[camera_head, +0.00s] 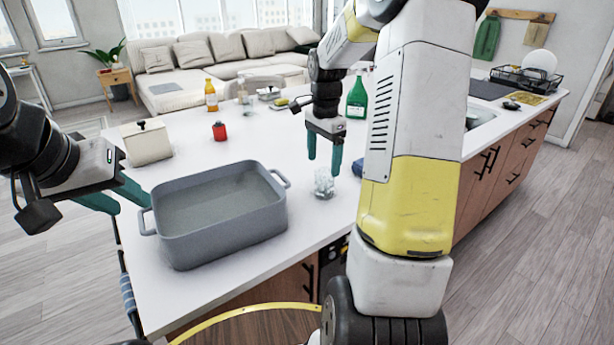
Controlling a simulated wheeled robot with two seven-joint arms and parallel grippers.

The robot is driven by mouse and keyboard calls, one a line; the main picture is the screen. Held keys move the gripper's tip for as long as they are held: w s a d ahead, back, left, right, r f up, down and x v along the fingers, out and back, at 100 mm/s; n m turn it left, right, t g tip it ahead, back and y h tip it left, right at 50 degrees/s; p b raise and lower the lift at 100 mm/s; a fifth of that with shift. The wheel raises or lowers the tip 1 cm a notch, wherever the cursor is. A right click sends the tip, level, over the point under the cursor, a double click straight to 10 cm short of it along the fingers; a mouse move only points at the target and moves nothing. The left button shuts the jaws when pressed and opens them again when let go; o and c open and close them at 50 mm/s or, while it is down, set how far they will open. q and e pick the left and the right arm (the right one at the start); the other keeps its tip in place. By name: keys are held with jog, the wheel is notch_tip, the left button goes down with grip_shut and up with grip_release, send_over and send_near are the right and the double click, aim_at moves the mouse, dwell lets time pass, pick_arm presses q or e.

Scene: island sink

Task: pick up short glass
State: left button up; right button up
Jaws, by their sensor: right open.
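The short glass (324,186) is small and clear, and stands on the white island top near its middle. My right gripper (324,168) points down just above and around the glass, with its teal fingers apart. I cannot tell whether the fingertips touch the glass. My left gripper (128,199) is at the left, beside the grey roasting pan, away from the glass. Its two teal fingers are apart and I see nothing between them.
A large grey pan (215,235) stands left of the glass. A white lidded pot (147,143), a red jar (219,131), an orange bottle (211,96) and a green bottle (356,98) stand farther back. A dish rack (527,80) is at the far right.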

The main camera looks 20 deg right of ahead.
aim_at(325, 182)
jog(key=shift+m, duration=0.4)
jog(key=f, duration=0.2)
jog(key=w+d+f, duration=0.1)
jog(key=shift+f, duration=0.4)
jog(key=shift+w+d+f, duration=0.1)
jog(key=shift+w+f, duration=0.15)
jog(key=shift+f, duration=1.1)
jog(key=shift+w+d+f, duration=0.1)
jog(key=shift+w+f, duration=0.1)
jog(key=shift+f, duration=1.15)
jog(key=c, duration=1.6)
